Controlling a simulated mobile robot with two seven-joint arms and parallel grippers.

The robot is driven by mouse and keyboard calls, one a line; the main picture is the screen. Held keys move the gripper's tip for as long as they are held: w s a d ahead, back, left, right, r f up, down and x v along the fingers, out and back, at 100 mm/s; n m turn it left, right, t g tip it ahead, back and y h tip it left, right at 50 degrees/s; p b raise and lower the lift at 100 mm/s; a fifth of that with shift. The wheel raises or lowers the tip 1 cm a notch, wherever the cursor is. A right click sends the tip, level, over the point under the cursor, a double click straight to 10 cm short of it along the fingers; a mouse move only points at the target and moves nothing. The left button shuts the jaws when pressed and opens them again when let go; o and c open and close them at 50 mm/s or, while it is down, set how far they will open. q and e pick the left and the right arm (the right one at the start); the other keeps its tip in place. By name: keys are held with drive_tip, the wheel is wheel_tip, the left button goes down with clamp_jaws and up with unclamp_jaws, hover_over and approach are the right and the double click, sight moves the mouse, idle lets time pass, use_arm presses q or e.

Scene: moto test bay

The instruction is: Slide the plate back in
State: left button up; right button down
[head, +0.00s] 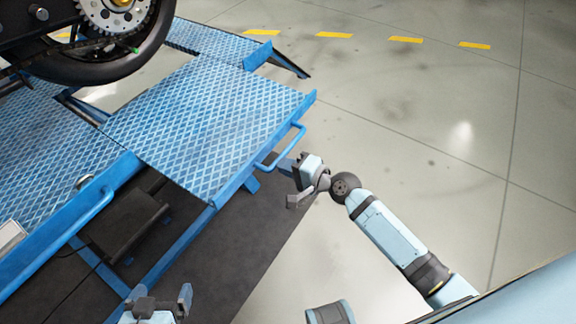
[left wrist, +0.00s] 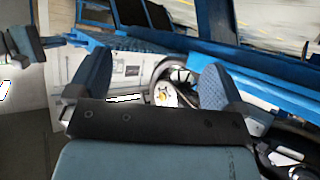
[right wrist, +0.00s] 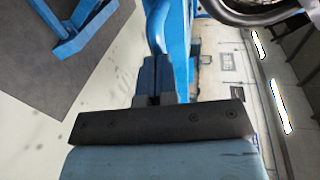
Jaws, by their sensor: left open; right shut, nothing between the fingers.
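The blue checkered plate (head: 205,120) sticks out from the blue lift, with a blue bar handle (head: 285,150) on its outer edge. My left gripper (head: 160,300) is open and empty, low over the dark mat and apart from the plate. In the left wrist view its fingers (left wrist: 152,78) stand wide apart.
A motorcycle wheel (head: 100,60) stands at the upper left, above the lift. The lift's blue side rail (head: 75,230) runs at the left. A dark mat (head: 235,250) lies below. The grey floor (head: 420,120) to the right is clear, with yellow dashes at the back.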

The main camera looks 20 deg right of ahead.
drive_tip(key=shift+w, duration=0.1)
drive_tip(key=b, duration=0.2)
approach(202, 127)
drive_tip(key=shift+x, duration=1.1)
drive_tip(key=x, duration=0.2)
drive_tip(key=r+b+x, duration=0.1)
drive_tip(key=x, duration=0.1)
drive_tip(key=b+x, duration=0.1)
drive_tip(key=x, duration=0.2)
drive_tip(key=shift+w+a+r, duration=0.1)
drive_tip(key=shift+w+r, duration=0.05)
drive_tip(key=shift+r, duration=0.15)
drive_tip(key=shift+w+a+r, duration=0.1)
drive_tip(key=shift+r, duration=0.05)
use_arm(q)
drive_tip(key=shift+w+a+t+h, duration=0.2)
drive_tip(key=shift+w+t+h, duration=0.1)
drive_tip(key=shift+w, duration=0.55)
use_arm(e)
drive_tip(key=shift+w+r, duration=0.1)
drive_tip(key=shift+r, duration=0.15)
drive_tip(key=shift+r, duration=0.15)
